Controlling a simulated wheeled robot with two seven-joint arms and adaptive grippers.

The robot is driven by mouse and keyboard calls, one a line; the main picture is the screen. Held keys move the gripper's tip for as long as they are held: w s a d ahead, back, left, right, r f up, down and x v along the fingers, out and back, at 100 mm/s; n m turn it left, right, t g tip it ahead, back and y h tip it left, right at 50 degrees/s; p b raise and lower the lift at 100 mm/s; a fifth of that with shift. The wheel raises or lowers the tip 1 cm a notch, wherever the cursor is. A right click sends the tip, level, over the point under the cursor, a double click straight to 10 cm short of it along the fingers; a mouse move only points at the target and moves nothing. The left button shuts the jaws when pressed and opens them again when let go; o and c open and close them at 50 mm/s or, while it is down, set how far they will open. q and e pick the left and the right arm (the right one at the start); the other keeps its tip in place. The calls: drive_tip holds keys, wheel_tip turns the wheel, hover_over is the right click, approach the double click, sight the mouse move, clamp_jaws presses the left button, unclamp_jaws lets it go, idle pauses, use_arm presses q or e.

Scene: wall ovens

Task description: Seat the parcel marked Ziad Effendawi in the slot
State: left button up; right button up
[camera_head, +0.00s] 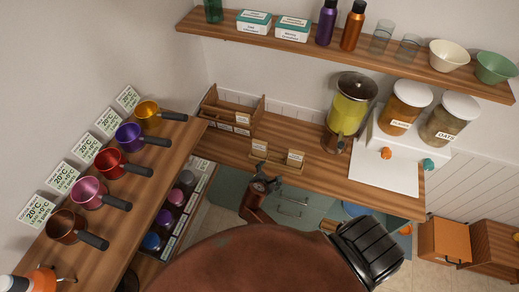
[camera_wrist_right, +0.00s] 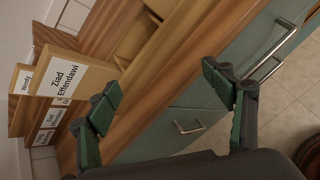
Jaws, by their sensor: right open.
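The parcel marked Ziad Effendawi (camera_wrist_right: 68,75) is a tan board-like block with a white label, at the left of the right wrist view. A similar piece marked Wendy (camera_wrist_right: 20,82) stands behind it. Smaller white labels sit below it, one partly reading Ziad; I cannot tell if it is in a slot. In the head view two small labelled wooden pieces (camera_head: 294,157) stand on the counter, their names too small to read. My right gripper (camera_head: 265,184) is open and empty at the counter's front edge; its fingers also show in the wrist view (camera_wrist_right: 172,100), apart from the parcel.
A wooden rack with labelled slots (camera_head: 230,115) stands at the back left of the counter (camera_head: 315,175). A yellow drink dispenser (camera_head: 350,110) and jars stand to the right. Saucepans (camera_head: 115,163) line the left shelf. Cabinet doors (camera_wrist_right: 215,110) lie below the counter.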

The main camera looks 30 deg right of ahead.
sight(259, 143)
drive_tip(key=w+a+r+n+t+h+p, duration=0.1)
drive_tip(key=w+a+r+n+t+h, duration=0.2)
drive_tip(key=w+r+n, duration=0.65)
drive_tip(key=w+d, duration=0.1)
drive_tip(key=w+d+m+p, duration=0.1)
drive_tip(key=w+d+f+m, duration=0.1)
drive_tip(key=d, duration=0.1)
drive_tip(key=shift+y+p, duration=0.3)
drive_tip(key=shift+p, duration=0.1)
drive_tip(key=shift+w+d+f, duration=0.25)
drive_tip(key=shift+w+d, duration=0.05)
drive_tip(key=shift+d, duration=0.1)
use_arm(q)
drive_tip(key=shift+w+r, duration=0.15)
drive_tip(key=shift+r, duration=0.7)
drive_tip(key=shift+w+r, duration=0.15)
drive_tip(key=shift+r, duration=0.65)
use_arm(e)
drive_tip(key=c, duration=1.7)
drive_tip(key=shift+o, duration=0.2)
